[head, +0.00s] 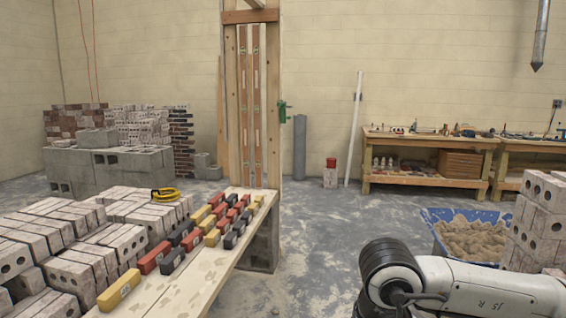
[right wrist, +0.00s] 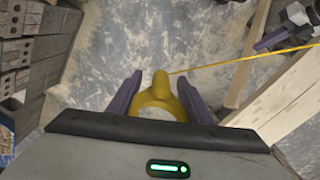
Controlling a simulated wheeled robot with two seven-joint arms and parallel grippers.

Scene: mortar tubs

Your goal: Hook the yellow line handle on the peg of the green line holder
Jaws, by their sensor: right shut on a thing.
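In the right wrist view my right gripper (right wrist: 160,88) is shut on the yellow line handle (right wrist: 158,97), a looped piece held between the purple fingers. A thin yellow line (right wrist: 245,59) runs taut from the handle to the right edge of that view. In the head view the small green line holder (head: 283,112) sits on the right side of the tall wooden post; its peg is too small to make out clearly. My right arm shows at the lower right of the head view, but its gripper is out of that picture. My left gripper is not in view.
A plank bench (head: 205,285) carries several red, yellow and black blocks. Brick stacks (head: 70,240) fill the left, with a yellow coiled item (head: 165,194) on top. A blue tub (head: 438,216) of mortar and more bricks (head: 540,215) stand right. The middle floor is clear.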

